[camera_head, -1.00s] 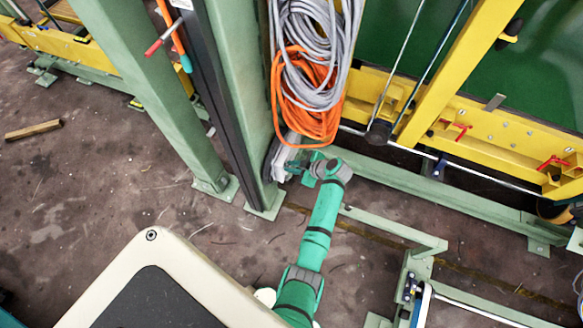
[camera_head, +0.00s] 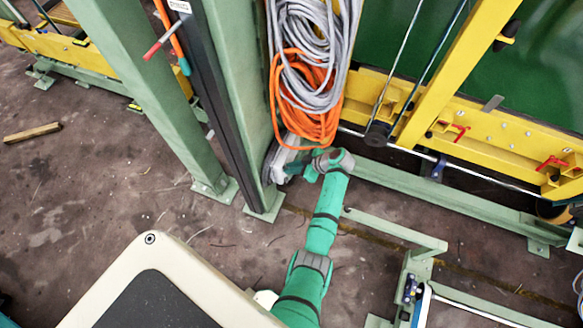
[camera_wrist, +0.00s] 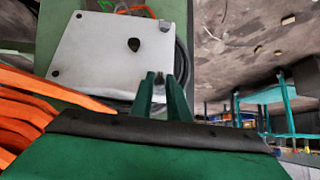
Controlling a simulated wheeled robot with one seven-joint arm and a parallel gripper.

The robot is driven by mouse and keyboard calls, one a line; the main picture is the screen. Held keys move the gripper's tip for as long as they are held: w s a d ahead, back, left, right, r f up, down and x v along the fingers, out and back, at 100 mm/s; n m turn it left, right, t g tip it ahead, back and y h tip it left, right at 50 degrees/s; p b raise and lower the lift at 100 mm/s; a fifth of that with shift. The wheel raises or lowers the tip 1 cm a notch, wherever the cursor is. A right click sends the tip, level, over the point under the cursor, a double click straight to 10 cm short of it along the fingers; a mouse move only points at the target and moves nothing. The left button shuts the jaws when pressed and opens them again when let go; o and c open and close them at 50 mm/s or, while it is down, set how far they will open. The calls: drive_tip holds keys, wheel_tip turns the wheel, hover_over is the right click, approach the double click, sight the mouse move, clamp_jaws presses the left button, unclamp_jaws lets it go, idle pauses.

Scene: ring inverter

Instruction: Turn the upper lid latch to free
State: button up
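A pale grey box lid (camera_wrist: 105,55) fills the upper left of the wrist view, with small dark fasteners near its corners. A black teardrop-shaped latch (camera_wrist: 134,44) sits on it. A small dark piece shows between my fingertips; I cannot tell whether it is a second latch or which one is upper. My gripper (camera_wrist: 161,82) has two green fingers with a narrow gap, in front of the lid's lower right part; contact cannot be told. In the head view, the grey box (camera_head: 280,160) is on the green post, partly hidden, with my gripper (camera_head: 306,168) just right of it.
Orange cable (camera_head: 305,125) and grey cable (camera_head: 315,55) hang above the box. Orange cable (camera_wrist: 35,115) also shows close in the wrist view. A green post (camera_head: 240,100) stands at the left, a yellow frame (camera_head: 490,130) at the right. Green rails cross the floor.

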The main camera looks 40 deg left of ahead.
drive_tip(key=shift+o, duration=0.9)
drive_tip(key=shift+a, duration=0.1)
drive_tip(key=v, duration=1)
drive_tip(key=shift+d+r, duration=0.3)
